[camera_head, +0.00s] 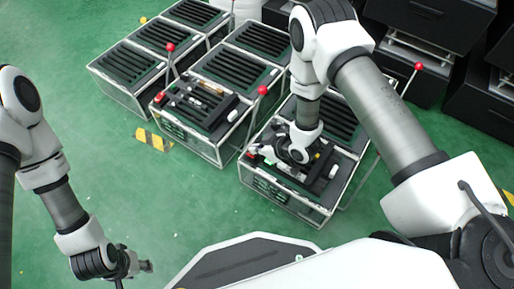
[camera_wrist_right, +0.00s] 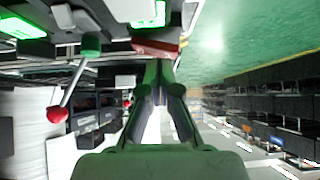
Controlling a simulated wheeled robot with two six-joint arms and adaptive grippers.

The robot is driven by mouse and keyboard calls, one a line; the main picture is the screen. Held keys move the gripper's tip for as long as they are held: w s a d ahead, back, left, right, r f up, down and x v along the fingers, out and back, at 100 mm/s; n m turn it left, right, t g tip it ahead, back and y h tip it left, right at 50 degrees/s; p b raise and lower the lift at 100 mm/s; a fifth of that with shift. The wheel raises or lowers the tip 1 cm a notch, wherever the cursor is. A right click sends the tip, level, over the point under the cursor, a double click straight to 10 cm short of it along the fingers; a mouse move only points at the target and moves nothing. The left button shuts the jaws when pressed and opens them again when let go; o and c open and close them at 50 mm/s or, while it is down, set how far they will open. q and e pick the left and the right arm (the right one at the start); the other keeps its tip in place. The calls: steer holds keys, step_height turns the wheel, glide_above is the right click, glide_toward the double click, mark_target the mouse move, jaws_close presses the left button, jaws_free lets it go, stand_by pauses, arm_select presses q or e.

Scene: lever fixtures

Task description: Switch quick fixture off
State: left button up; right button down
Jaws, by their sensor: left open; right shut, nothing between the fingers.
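The nearest fixture (camera_head: 282,203) is a metal-framed box with a dark top, under my right arm in the head view. In the right wrist view a lever with a red ball (camera_wrist_right: 57,114) hangs left of my fingers. My right gripper (camera_head: 266,153) is low over the fixture's front top; its fingers (camera_wrist_right: 160,68) are closed together and empty. A reddish part (camera_wrist_right: 156,47) lies just beyond the fingertips; contact is unclear. My left gripper (camera_head: 144,266) is open and empty above the floor.
Dark cabinets (camera_head: 430,25) stand at the back right. The green floor (camera_head: 70,110) at left is clear.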

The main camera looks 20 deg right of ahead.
steer(key=r+p, duration=0.2)
steer(key=r, duration=0.1)
steer(key=r+p, duration=0.1)
steer(key=shift+w+d+r, duration=0.2)
steer(key=shift+w, duration=0.05)
steer(key=d+p+v, duration=0.1)
steer(key=p+v, duration=0.3)
steer(key=v, duration=0.5)
steer(key=shift+d, duration=0.3)
steer(key=shift+w+f, duration=0.1)
steer(key=shift+f, duration=0.1)
